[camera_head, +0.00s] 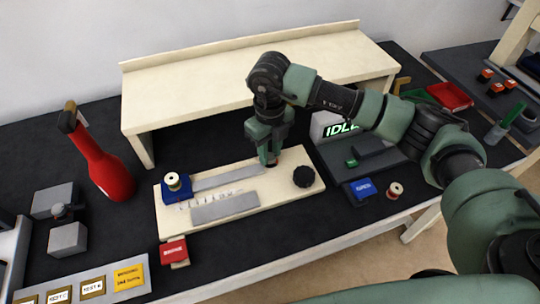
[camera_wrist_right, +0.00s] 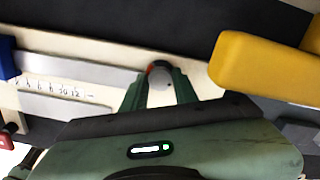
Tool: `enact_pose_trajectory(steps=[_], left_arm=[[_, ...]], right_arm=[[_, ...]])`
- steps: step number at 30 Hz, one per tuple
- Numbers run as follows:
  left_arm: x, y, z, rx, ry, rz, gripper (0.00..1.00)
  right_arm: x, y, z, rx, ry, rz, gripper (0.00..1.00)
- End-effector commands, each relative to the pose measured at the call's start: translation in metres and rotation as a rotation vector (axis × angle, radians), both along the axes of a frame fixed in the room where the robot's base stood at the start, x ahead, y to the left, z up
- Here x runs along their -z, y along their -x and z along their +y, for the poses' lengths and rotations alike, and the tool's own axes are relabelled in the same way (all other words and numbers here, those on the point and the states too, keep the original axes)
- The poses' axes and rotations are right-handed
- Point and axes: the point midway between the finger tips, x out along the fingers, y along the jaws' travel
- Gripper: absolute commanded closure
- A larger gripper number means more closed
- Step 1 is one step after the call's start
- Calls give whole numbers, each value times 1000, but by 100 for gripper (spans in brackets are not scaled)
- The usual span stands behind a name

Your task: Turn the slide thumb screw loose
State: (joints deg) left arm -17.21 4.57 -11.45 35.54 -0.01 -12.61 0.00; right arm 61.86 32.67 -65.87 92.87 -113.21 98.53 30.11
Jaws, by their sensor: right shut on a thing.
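My right gripper (camera_head: 270,160) points down at the cream board (camera_head: 235,222), at the right end of the upper grey slide rail (camera_head: 228,178). A black knob (camera_head: 303,176) stands on the board to the right, apart from the gripper. My left gripper is not in view.
A grey bar (camera_head: 225,207) with a scale lies in front. A cream shelf (camera_head: 240,75) stands behind. A large yellow part (camera_wrist_right: 260,68) shows close in the right wrist view. A red bottle (camera_head: 104,170) stands left.

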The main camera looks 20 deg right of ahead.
Motion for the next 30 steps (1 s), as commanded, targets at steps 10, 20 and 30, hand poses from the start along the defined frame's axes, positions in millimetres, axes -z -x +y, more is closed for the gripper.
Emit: enact_pose_trajectory(steps=[10,20,30], left_arm=[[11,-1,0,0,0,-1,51],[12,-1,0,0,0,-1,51],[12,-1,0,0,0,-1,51]], right_arm=[[-1,-1,0,-103,-1,-4,100],[-1,-1,0,-113,-1,-4,100],[-1,-1,0,-112,0,-2,50]])
